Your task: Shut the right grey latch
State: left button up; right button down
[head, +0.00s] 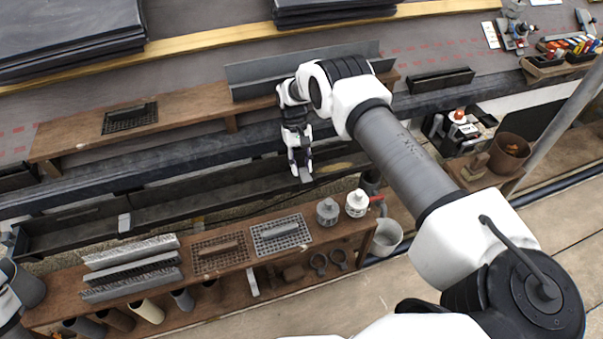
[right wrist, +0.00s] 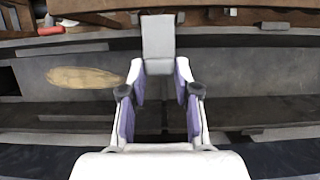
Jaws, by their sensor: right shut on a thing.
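The right grey latch (right wrist: 158,40) is a flat light-grey tab on the edge of the dark gutter (right wrist: 40,70). In the right wrist view it stands straight ahead between the fingertips of my right gripper (right wrist: 160,75), whose purple-lined fingers are closed on its near end. In the head view my right gripper (head: 301,172) points down at the gutter's front edge, and a small grey bit of the latch (head: 306,176) shows at its tips; the rest is hidden. A second light-grey latch (head: 124,223) is on the gutter farther left. My left gripper is out of view.
A brown shelf (head: 345,229) in front of the gutter holds grates (head: 281,233), two small pots and grey profiles (head: 132,268). A plank (head: 190,114) with a long grey profile lies behind the gutter.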

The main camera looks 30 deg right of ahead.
jog(key=shift+s, duration=0.1)
dwell(0.3)
jog(key=c, duration=0.8)
grip_release()
jog(key=shift+c, duration=0.2)
notch_tip(320, 180, up, 10)
